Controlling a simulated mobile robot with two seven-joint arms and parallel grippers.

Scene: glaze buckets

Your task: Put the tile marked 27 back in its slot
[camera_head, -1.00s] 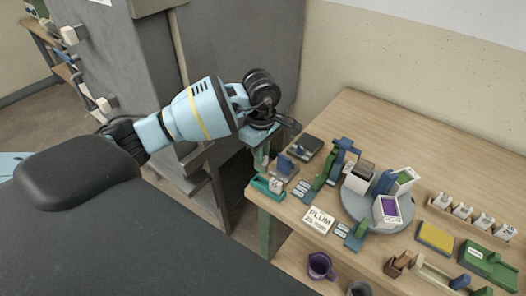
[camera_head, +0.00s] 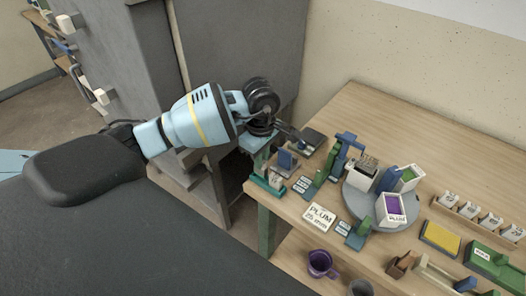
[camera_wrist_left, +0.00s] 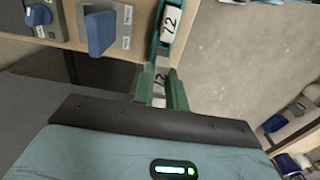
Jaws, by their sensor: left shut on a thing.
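My left gripper (camera_wrist_left: 160,92) has green fingers, shut on a pale tile (camera_wrist_left: 159,84) with dark digits, partly hidden between them; I cannot fully read its mark. In the wrist view a teal holder (camera_wrist_left: 154,45) lies just beyond the fingertips, with another white tile (camera_wrist_left: 172,22) in it whose mark reads like 72 from this angle. In the head view the left gripper (camera_head: 262,165) is at the table's near left corner, over the teal holder (camera_head: 258,183). I cannot tell whether the held tile touches the holder. My right gripper is not in view.
A blue upright block (camera_wrist_left: 100,32) and a blue knob (camera_wrist_left: 38,15) stand beside the holder. Farther right are a PLUM card (camera_head: 320,216) and a round grey turntable (camera_head: 362,208) carrying boxes. A grey cabinet (camera_head: 230,50) stands behind my arm.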

